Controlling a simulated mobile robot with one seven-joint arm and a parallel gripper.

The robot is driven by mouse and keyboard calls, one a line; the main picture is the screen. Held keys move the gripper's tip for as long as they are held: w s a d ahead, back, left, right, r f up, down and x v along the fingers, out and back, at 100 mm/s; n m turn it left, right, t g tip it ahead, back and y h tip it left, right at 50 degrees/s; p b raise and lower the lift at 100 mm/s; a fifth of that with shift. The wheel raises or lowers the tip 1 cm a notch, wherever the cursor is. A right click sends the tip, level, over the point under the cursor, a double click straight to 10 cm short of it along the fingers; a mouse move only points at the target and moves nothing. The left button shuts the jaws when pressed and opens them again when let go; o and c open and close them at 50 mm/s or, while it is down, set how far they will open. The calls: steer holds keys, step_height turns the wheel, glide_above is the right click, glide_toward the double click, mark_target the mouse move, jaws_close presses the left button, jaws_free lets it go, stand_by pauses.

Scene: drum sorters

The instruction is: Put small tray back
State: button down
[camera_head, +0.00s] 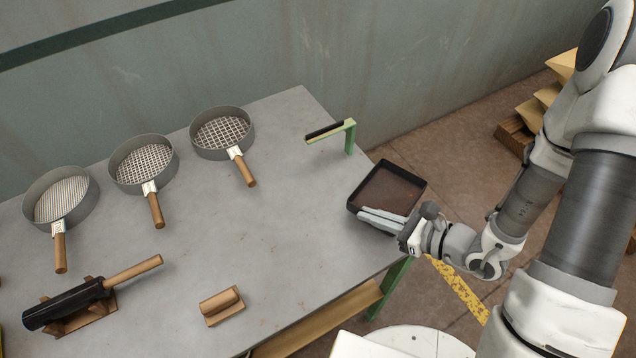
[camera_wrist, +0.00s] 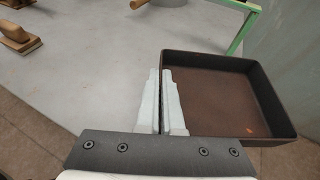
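My gripper (camera_head: 382,219) reaches in from the right at the tray's near side. In the wrist view the tray (camera_wrist: 225,90) lies right of the fingers, and its left wall runs between the two pale fingertips (camera_wrist: 163,95). The fingers are close together on this wall. The tray looks held up; its exact height is hard to tell.
A green bracket with a dark bar (camera_head: 349,136) stands at the table's back right. Three round sieves (camera_head: 222,133) with wooden handles line the back left. A dark tool with a wooden handle (camera_head: 68,304) and a wooden block (camera_head: 222,306) lie in front. The table's middle is clear.

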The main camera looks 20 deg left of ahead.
mark_target(349, 201)
steer(key=w+a, duration=0.1)
steer(key=a, duration=0.4)
steer(key=w+a, duration=0.2)
steer(key=a, duration=0.3)
steer(key=w+a, duration=0.1)
steer(key=a, duration=0.4)
steer(key=shift+w+a+b, duration=0.25)
steer(key=shift+a+b, duration=0.1)
steer(key=shift+w+a+f+b, duration=0.1)
steer(key=shift+a+f+b, duration=0.05)
steer(key=shift+f, duration=0.7)
steer(key=shift+a+f+b, duration=0.1)
steer(key=shift+f+b, duration=0.05)
steer(key=shift+f, duration=0.7)
steer(key=shift+f, duration=0.2)
steer(key=c, duration=1.1)
jaws_free()
steer(key=shift+r, duration=0.2)
steer(key=p+v, duration=0.1)
steer(key=v, duration=1.1)
steer(key=shift+f, duration=0.1)
